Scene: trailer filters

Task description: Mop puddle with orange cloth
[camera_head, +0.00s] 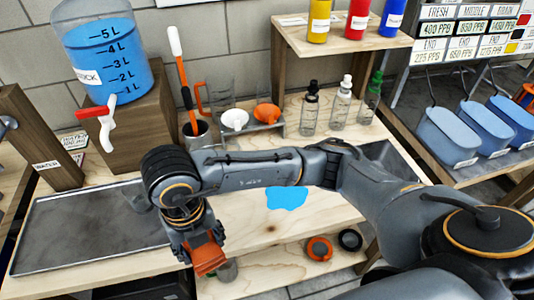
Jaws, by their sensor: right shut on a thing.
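A blue puddle (287,197) lies on the light wooden bench top, just below my right forearm in the picture. My right arm reaches across from the right, and its gripper (202,250) points down near the bench's front edge, left of the puddle. The right gripper is shut on the orange cloth (209,261), which hangs folded below the fingers. The cloth is apart from the puddle. The left gripper does not show.
A dark metal tray (70,225) covers the bench's left part. Behind it stands a blue water tank (103,50) with a red-handled tap (97,113). Bottles (340,104), funnels (234,118) and a cup holding a brush (197,133) stand at the back. Rings (319,249) lie on a lower shelf.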

